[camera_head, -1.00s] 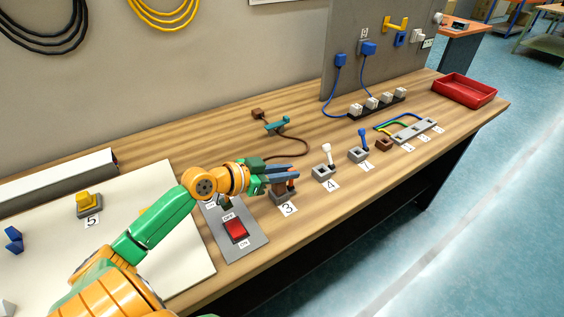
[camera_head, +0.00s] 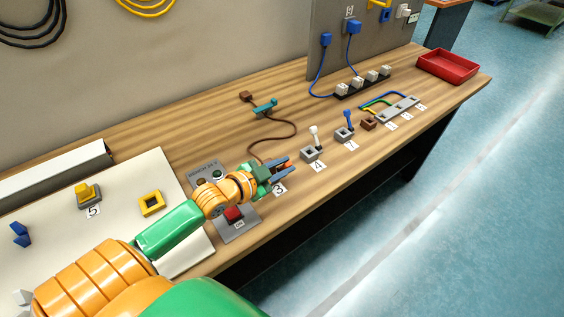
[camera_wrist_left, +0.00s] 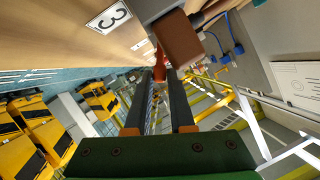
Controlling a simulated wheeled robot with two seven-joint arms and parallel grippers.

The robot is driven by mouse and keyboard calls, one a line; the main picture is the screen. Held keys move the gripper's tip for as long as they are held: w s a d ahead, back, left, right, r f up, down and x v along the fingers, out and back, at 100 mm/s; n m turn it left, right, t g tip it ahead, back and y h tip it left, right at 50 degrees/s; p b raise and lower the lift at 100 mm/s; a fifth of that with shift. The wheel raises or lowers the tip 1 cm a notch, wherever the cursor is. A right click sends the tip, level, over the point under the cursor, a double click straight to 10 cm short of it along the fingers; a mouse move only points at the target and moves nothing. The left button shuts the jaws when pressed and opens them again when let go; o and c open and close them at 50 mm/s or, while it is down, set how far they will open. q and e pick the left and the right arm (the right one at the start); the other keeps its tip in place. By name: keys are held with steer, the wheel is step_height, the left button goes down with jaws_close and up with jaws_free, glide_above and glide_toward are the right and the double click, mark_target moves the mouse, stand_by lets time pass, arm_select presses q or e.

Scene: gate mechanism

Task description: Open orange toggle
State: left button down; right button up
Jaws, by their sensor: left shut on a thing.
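The orange toggle shows in the left wrist view as a small orange-red lever (camera_wrist_left: 159,67) at the fingertips, beside a brown block (camera_wrist_left: 180,40) on a grey base. In the head view my left gripper (camera_head: 289,166) is at the station labelled 3 and hides most of the toggle and its base. The gripper's fingers (camera_wrist_left: 165,76) are close together on the lever. The exact tilt of the lever is hard to tell. My right gripper is in neither view.
The label 3 (camera_head: 280,189) lies at the front of the bench. A white-topped toggle (camera_head: 315,138) and a blue toggle (camera_head: 348,121) stand to the right. A red switch (camera_head: 234,214) sits beneath my left wrist. A red tray (camera_head: 447,66) is at the far end.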

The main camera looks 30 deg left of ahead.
arm_select(q)
steer(key=shift+s+d+f, duration=0.1)
steer(key=shift+s+f, duration=0.05)
steer(key=shift+f, duration=0.15)
steer(key=c, duration=1.1)
jaws_free()
steer(key=shift+c, duration=0.2)
steer(key=o, duration=0.3)
steer(key=shift+r, duration=0.1)
steer(key=shift+o, duration=0.2)
steer(key=shift+r, duration=0.1)
steer(key=v, duration=0.7)
